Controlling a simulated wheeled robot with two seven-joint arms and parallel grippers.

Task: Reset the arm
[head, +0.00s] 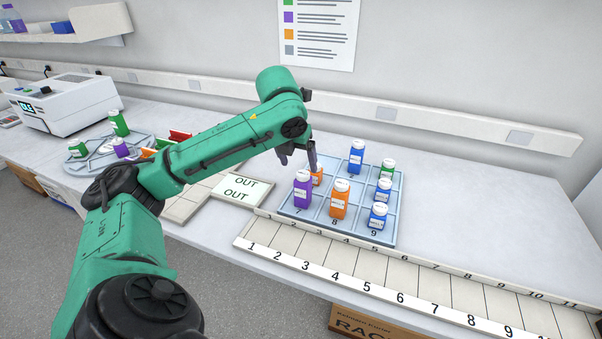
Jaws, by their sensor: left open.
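My left arm comes in from the left, and its gripper (299,162) hangs over the back left part of the blue numbered rack (306,214). The gripper is open. One finger is close to an orange bottle (317,177), partly hidden behind a purple bottle (303,190); I cannot tell whether they touch. Another orange bottle (340,199) stands in compartment 8. A blue bottle (356,157) stands at the back, and blue ones (383,190) and (378,216) stand on the right, below a green bottle (388,168). My right gripper is not in view.
A numbered strip of slots (400,292) runs along the front edge. An OUT card (237,192) lies left of the rack. A round tray (97,161) with green and purple bottles and a white machine (66,102) stand at the left. The counter right of the rack is clear.

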